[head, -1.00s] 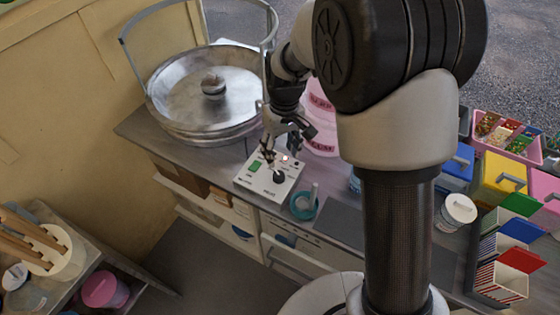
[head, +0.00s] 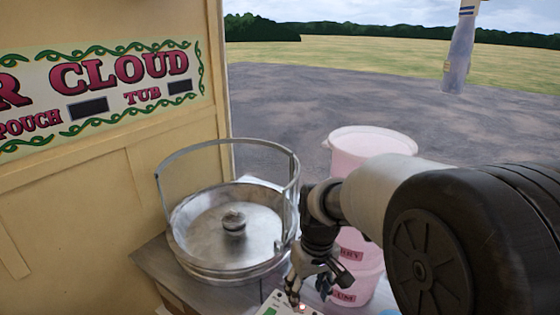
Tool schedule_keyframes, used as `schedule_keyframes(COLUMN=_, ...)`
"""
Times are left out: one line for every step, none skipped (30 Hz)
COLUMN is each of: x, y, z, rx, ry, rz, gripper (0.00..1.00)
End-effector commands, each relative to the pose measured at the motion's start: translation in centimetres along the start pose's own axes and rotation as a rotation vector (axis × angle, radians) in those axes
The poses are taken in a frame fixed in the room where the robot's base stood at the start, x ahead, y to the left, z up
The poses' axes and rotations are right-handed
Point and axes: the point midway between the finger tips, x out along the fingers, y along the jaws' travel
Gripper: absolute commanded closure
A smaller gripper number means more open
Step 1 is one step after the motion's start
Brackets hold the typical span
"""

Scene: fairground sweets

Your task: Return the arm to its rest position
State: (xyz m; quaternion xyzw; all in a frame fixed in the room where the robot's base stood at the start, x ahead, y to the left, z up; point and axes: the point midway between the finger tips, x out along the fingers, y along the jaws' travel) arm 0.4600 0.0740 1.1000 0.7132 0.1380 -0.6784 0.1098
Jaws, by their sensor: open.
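My gripper (head: 308,290) points down over the control box (head: 285,305) at the bottom of the head view. It is open and I see nothing between its fingers. A small light glows on the box beside the fingertips. The lower part of the box is cut off by the picture's edge, and I cannot tell whether the fingertips touch it. My arm reaches in from the right and hides much of the lower right.
A round metal pan (head: 215,250) with a central knob and a hoop rail stands left of my gripper on the grey counter (head: 150,262). Pink tubs (head: 370,150) stand close behind my wrist. A cream wall (head: 110,190) with a sign closes the left side. Open ground lies beyond.

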Motion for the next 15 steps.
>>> schedule_keyframes(x=-2.2, y=0.2, z=1.3, rx=0.021, ry=0.031, rz=0.010, gripper=0.49)
schedule_keyframes(x=-3.3, y=0.2, z=2.2, rx=0.036, ry=0.046, rz=0.015, gripper=0.49)
schedule_keyframes(x=-4.6, y=0.3, z=3.4, rx=0.056, ry=0.065, rz=0.021, gripper=0.49)
schedule_keyframes(x=-5.5, y=0.4, z=4.4, rx=0.071, ry=0.080, rz=0.027, gripper=0.49)
schedule_keyframes(x=-6.4, y=0.4, z=5.3, rx=0.085, ry=0.094, rz=0.032, gripper=0.49)
schedule_keyframes(x=-7.4, y=0.4, z=6.6, rx=0.104, ry=0.114, rz=0.038, gripper=0.49)
schedule_keyframes(x=-8.2, y=0.4, z=7.6, rx=0.119, ry=0.129, rz=0.044, gripper=0.49)
schedule_keyframes(x=-8.8, y=0.4, z=8.6, rx=0.134, ry=0.144, rz=0.049, gripper=0.49)
schedule_keyframes(x=-9.6, y=0.3, z=9.9, rx=0.153, ry=0.164, rz=0.055, gripper=0.49)
schedule_keyframes(x=-10.1, y=0.3, z=11.0, rx=0.167, ry=0.178, rz=0.060, gripper=0.49)
schedule_keyframes(x=-10.6, y=0.2, z=12.0, rx=0.182, ry=0.194, rz=0.065, gripper=0.49)
schedule_keyframes(x=-11.1, y=0.1, z=13.4, rx=0.202, ry=0.213, rz=0.071, gripper=0.49)
schedule_keyframes(x=-11.4, y=0.0, z=14.4, rx=0.217, ry=0.227, rz=0.075, gripper=0.49)
schedule_keyframes(x=-11.7, y=-0.1, z=15.3, rx=0.231, ry=0.242, rz=0.079, gripper=0.49)
schedule_keyframes(x=-11.9, y=-0.2, z=16.6, rx=0.248, ry=0.260, rz=0.085, gripper=0.49)
